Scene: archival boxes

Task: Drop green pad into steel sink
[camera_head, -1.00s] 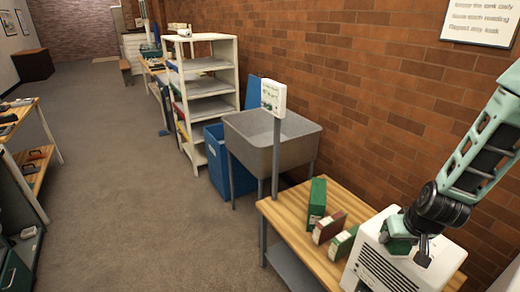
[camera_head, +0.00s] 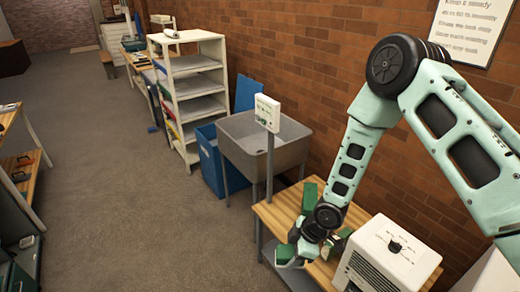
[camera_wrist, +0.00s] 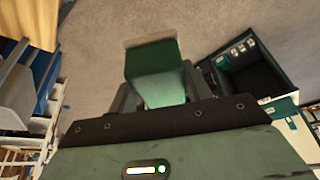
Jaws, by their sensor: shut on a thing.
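My gripper (camera_head: 297,250) is shut on the green pad (camera_head: 285,253), near the wooden table's front-left edge. In the wrist view the pad (camera_wrist: 155,70) sticks out between the two fingers over grey floor. The steel sink (camera_head: 286,157) is a grey basin on legs behind the table, against the brick wall. It stands farther back than my gripper, and its visible inside looks empty.
A green box (camera_head: 309,193) stands on the wooden table (camera_head: 275,216); other boxes there are partly hidden by my arm. A white machine (camera_head: 385,262) stands at right. A sign on a post (camera_head: 267,113) rises before the sink. A blue bin (camera_head: 212,160) is left of it.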

